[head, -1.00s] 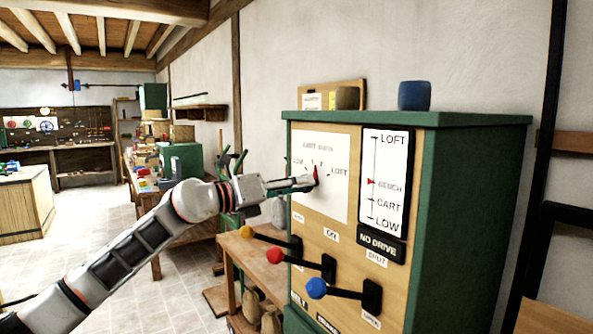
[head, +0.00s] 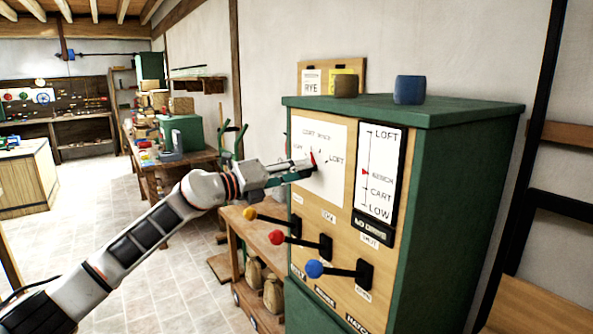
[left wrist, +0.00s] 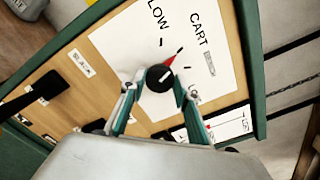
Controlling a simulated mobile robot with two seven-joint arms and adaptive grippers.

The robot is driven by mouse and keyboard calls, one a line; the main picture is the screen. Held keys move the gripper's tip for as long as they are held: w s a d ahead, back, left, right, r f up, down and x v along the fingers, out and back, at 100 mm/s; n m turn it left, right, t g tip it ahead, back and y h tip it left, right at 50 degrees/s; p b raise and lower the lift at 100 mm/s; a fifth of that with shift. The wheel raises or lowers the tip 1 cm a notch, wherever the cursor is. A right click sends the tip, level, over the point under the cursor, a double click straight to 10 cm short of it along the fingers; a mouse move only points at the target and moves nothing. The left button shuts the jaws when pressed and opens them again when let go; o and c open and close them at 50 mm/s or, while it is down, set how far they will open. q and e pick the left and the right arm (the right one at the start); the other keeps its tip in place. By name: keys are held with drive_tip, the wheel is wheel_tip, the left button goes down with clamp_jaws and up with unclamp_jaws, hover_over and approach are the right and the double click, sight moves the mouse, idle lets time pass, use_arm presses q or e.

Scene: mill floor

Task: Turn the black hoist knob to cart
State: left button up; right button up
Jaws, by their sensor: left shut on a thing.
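The black hoist knob (left wrist: 158,79) is round with a red pointer, on a white dial plate (left wrist: 120,38) on the cabinet front. My left gripper (left wrist: 152,88) is shut on the knob, one finger on each side. In the left wrist view the red pointer (left wrist: 170,62) aims at or near the CART mark, away from LOW. In the head view my left gripper (head: 308,172) reaches the dial from the left, covering most of the knob; the red pointer (head: 313,159) leans up. My right gripper is not in view.
A scale (head: 379,175) beside the dial has its red marker at BENCH. Levers with yellow (head: 249,213), red (head: 277,237) and blue (head: 314,269) balls stick out below the dial. Two cups, brown (head: 346,86) and blue (head: 409,89), stand on the cabinet top.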

use_arm(q)
drive_tip(key=shift+f, duration=0.2)
drive_tip(key=o, duration=1.1)
drive_tip(key=shift+r, duration=0.1)
drive_tip(key=v, duration=1.2)
